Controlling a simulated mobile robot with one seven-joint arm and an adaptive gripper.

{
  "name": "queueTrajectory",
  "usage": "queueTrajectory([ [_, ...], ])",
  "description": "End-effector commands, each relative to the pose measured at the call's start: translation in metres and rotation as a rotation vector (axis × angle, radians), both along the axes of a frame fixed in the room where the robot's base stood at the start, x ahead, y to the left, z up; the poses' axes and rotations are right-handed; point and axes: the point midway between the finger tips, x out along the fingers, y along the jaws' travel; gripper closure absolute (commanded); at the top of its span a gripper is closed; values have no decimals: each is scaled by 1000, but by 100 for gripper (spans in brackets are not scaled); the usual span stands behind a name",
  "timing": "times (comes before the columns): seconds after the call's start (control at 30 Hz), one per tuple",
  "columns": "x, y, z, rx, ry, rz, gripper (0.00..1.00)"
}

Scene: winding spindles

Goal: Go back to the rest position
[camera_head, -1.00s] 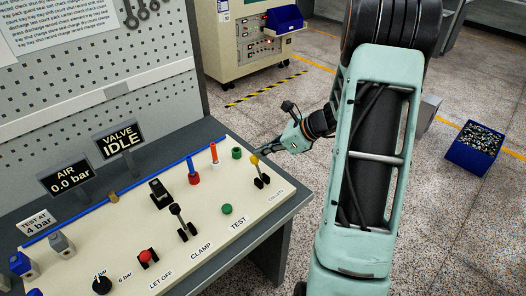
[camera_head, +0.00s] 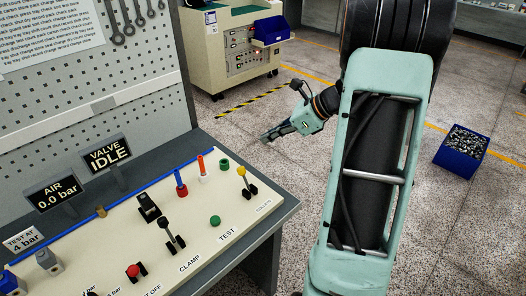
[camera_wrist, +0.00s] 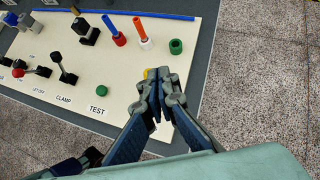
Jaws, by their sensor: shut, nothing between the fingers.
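My gripper (camera_head: 268,138) is beyond the right edge of the bench in the head view, with the floor behind it. Its fingers are together and hold nothing. In the wrist view my gripper (camera_wrist: 160,112) overlaps the right end of the cream control panel (camera_wrist: 110,60). The fingertips cover most of the yellow-knobbed lever (camera_wrist: 149,73) there. In the head view that yellow-knobbed lever (camera_head: 243,173) stands clear, apart from my gripper.
The bench panel (camera_head: 120,255) carries several levers, buttons and colored pegs. Signs read AIR 0.0 bar (camera_head: 58,193) and VALVE IDLE (camera_head: 106,153). A wheeled cabinet (camera_head: 232,60) stands behind. A blue bin (camera_head: 461,150) is on the floor at right. Open floor lies between.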

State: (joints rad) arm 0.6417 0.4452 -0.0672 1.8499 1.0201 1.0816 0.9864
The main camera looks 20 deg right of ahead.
Motion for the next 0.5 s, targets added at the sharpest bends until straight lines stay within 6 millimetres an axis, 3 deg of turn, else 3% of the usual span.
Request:
queueTrajectory([
  [0.2, 0, -6, 15, -1, 0, 1, 100],
  [0.5, -1, -6, 16, 0, 1, 1, 100],
])
